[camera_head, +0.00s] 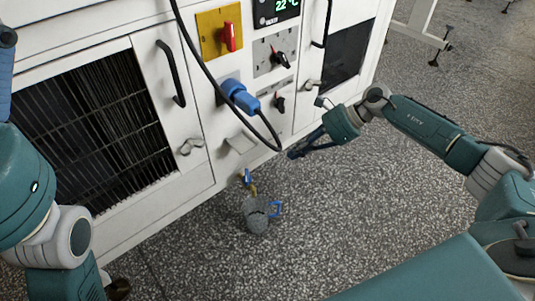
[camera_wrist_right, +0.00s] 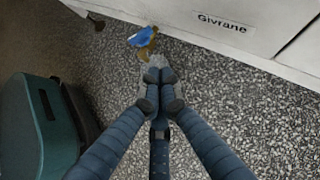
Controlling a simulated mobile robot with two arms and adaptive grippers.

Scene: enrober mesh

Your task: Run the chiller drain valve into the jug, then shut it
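The drain valve (camera_head: 249,181), brass with a blue lever, sticks out low on the front of the white chiller (camera_head: 190,120). In the right wrist view the valve (camera_wrist_right: 145,40) is just beyond my fingertips. The grey jug (camera_head: 257,218) with a blue handle stands upright on the floor, beneath or just in front of the valve. My right gripper (camera_head: 291,155) is right of and above the jug, apart from valve and jug. Its fingertips (camera_wrist_right: 160,78) meet with nothing seen between them. Part of my left gripper (camera_head: 6,80) shows at the left edge; its opening is cut off.
A black cable hangs in a loop from a blue plug (camera_head: 240,95) across the chiller front, near my right gripper. Door handles, a red switch (camera_head: 229,36) and black knobs stand out from the panel. The speckled floor (camera_head: 350,215) right of the jug is clear.

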